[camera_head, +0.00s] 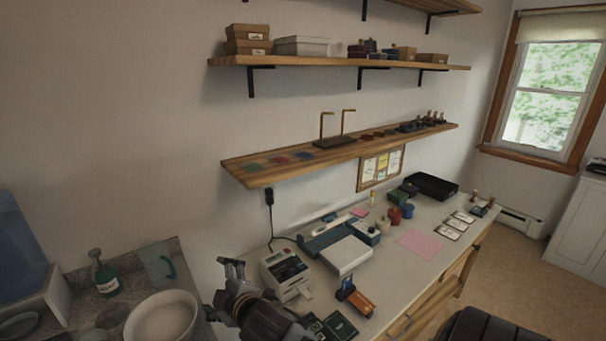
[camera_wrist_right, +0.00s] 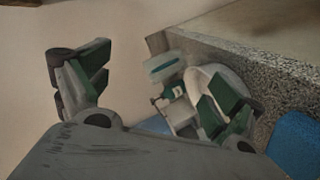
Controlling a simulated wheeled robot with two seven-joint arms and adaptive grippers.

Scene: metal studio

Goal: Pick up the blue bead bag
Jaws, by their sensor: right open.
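The blue bead bag (camera_head: 304,155) looks like a small flat blue patch on the lower wooden shelf (camera_head: 236,171). It lies to the right of a red bag (camera_head: 278,160) and a green bag (camera_head: 253,167). My right gripper (camera_head: 231,271) is below the shelf's left end, in front of the wall, and well apart from the bags. Its two fingers are spread and empty in the right wrist view (camera_wrist_right: 158,85), where the bags do not show. My left gripper is not in view.
A label printer (camera_head: 285,272) stands on the desk close to the right of my gripper. A white bowl (camera_head: 160,318) and a green bottle (camera_head: 104,275) are on the left counter. An upper shelf (camera_head: 340,63) with boxes hangs above. A brass stand (camera_head: 335,142) is right of the bags.

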